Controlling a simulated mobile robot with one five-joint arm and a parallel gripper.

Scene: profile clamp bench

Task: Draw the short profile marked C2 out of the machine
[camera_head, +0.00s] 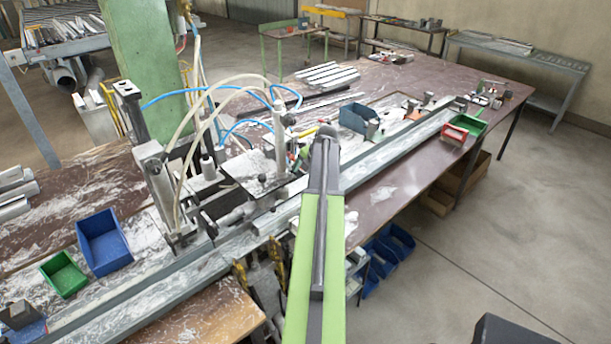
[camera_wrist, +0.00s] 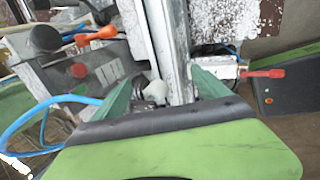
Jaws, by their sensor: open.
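The machine (camera_head: 160,190) is a clamp unit with upright posts and hoses, on the long metal rail left of my arm in the head view. In the wrist view, a grey machine body (camera_wrist: 75,72) with a red button and red-orange lever is at left. My gripper (camera_wrist: 163,82) is open, its two green fingers apart. A pale grey profile-like bar (camera_wrist: 173,40) runs away from between the fingers; I cannot tell whether they touch it. No C2 mark is readable, so I cannot tell whether this is the short profile. In the head view my arm hides the fingers.
A blue hose (camera_wrist: 45,115) curves at the wrist view's left, and a red-handled lever (camera_wrist: 262,73) is at right. In the head view, a blue bin (camera_head: 103,241) and green bin (camera_head: 63,274) stand left, and another blue bin (camera_head: 358,118) beyond.

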